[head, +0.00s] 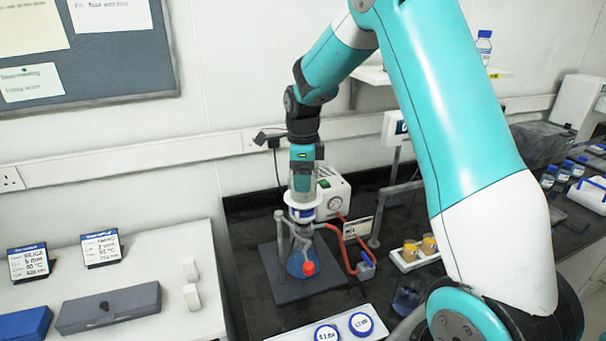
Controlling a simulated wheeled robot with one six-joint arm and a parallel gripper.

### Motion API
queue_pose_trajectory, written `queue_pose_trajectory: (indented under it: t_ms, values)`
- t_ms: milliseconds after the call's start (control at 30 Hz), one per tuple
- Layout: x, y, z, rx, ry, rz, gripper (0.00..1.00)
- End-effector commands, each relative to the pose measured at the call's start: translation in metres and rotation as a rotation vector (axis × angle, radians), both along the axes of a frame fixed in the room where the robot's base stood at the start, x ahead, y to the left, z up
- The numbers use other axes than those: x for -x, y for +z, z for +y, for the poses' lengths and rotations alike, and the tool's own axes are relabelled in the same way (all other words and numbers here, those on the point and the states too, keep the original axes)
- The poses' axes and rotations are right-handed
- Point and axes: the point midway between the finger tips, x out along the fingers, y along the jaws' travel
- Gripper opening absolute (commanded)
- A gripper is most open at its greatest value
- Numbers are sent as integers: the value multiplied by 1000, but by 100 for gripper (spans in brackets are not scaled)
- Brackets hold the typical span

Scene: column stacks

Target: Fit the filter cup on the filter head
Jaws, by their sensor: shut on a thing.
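My gripper (304,170) points straight down at the middle of the bench. It is shut on the filter cup (303,186), a clear, small cup that looks upright. The cup is directly above the filter head (302,213), which has a white and blue top. The head sits on a glass flask (303,260) with blue liquid, on a dark stand base (298,288). At this size I cannot tell whether the cup touches the head or sits slightly above it. My fingertips are small and partly merge with the cup.
A white pump box (334,196) stands close behind the flask, with a red hose (352,232) running beside it. A rack with amber jars (411,251) is at right. A white tray with blue-ringed lids (344,326) is in front. A white side table (180,264) is at left.

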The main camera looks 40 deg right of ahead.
Motion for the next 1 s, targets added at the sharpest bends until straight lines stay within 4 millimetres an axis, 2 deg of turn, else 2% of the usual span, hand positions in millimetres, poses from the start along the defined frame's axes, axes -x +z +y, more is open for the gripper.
queue_pose_trajectory:
  t_ms: [1000]
  values:
    - [0,-10,0,0,0,0,46]
